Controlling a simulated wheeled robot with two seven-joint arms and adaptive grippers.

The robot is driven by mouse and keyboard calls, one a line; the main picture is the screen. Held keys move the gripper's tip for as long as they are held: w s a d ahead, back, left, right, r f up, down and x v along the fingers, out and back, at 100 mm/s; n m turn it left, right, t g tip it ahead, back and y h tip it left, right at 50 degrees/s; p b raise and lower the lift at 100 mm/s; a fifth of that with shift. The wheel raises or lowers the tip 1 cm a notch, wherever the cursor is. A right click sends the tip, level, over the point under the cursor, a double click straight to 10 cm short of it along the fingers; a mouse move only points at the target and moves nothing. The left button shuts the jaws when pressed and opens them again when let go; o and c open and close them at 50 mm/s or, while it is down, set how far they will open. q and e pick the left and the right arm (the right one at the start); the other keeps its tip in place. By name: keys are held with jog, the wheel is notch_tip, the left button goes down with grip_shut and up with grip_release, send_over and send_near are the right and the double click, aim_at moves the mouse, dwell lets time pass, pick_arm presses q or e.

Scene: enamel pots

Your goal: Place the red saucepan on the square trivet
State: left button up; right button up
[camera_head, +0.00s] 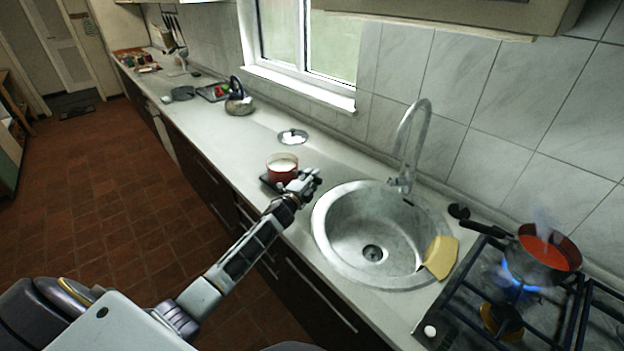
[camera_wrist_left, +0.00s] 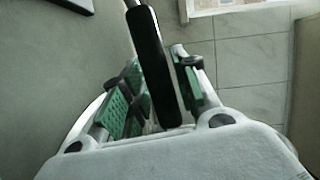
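The red saucepan (camera_head: 283,170) holds something white and stands upright at the front of the counter, left of the sink. The dark square trivet (camera_head: 265,184) shows beneath it; the saucepan appears to rest on it. My left gripper (camera_head: 309,180) is at the saucepan's right side and hides its handle in the head view. In the left wrist view, the black handle (camera_wrist_left: 155,70) lies between the green-padded fingers of my left gripper (camera_wrist_left: 158,85). The fingers look parted around the handle, with a gap on the left side. My right gripper is not in view.
The round sink (camera_head: 340,240) and its tap (camera_head: 414,140) are just right of the gripper. A pot of red food (camera_head: 545,255) steams over a lit burner. A yellow cloth (camera_head: 441,257) hangs on the sink rim. A lid (camera_head: 292,137) lies behind; a kettle (camera_head: 239,105) stands farther left.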

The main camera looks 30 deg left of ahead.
pick_arm(q)
jog(key=shift+o, duration=0.7)
jog(key=shift+s+r, duration=0.1)
jog(key=shift+r, duration=0.05)
jog(key=s, duration=1.1)
jog(key=shift+s+r+b, duration=0.25)
jog(key=shift+s+b, duration=0.1)
jog(key=shift+s, duration=0.05)
jog(key=shift+a, duration=0.1)
dwell(0.7)
